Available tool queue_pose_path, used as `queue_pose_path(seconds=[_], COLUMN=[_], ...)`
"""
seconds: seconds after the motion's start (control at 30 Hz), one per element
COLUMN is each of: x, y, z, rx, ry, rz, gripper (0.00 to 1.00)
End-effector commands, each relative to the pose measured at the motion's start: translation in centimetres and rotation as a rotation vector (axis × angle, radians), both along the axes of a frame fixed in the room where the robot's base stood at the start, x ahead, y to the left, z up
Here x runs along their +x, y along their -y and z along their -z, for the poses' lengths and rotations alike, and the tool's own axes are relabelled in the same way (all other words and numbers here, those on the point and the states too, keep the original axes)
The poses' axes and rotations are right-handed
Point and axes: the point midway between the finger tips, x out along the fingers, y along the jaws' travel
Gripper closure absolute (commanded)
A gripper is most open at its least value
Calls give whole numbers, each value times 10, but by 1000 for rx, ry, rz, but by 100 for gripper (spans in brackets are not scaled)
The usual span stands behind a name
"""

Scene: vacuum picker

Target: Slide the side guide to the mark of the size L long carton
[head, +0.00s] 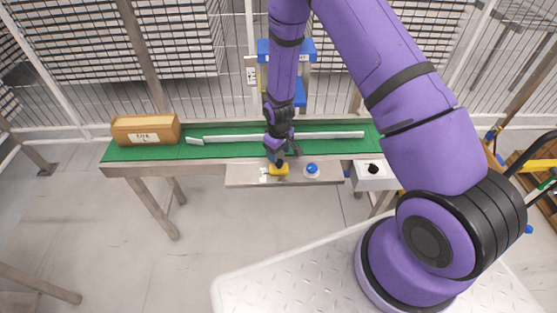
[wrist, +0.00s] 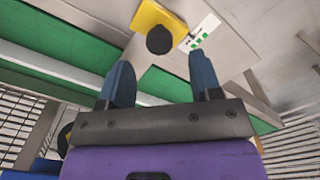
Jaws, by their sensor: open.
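The side guide (head: 330,135) is a long white rail across the green belt, with an angled end at its left. A yellow block (head: 281,170) with a black knob (wrist: 159,40) sits on the grey shelf at the belt's front edge. Beside it is a white scale label (wrist: 200,32) with green marks; its writing is too small to read. My gripper (head: 277,157) is just above the yellow block. In the wrist view its two blue fingers (wrist: 161,72) are apart and empty, and the knob lies beyond the tips. The long brown carton (head: 146,130) lies at the belt's left end.
A blue knob (head: 312,169) stands on the shelf right of the yellow block. A grey box with a black knob (head: 373,170) is further right. Mesh fencing stands behind.

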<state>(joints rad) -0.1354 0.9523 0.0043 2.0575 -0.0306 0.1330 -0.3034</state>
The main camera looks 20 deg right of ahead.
Motion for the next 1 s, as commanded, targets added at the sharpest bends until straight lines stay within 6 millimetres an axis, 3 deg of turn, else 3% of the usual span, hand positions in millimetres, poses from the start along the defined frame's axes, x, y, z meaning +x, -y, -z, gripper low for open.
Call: queue_pose_path(seconds=[0.3, 0.7, 0.73, 0.9, 1.0], x=[0, 1, 1, 1, 1], y=[0, 0, 0, 0, 0], z=[39, 45, 45, 45, 45], rx=[0, 0, 0, 0, 0], ry=[1, 1, 2, 1, 1], rz=[1, 1, 1, 1, 1], gripper=[42, 42, 44, 83, 100])
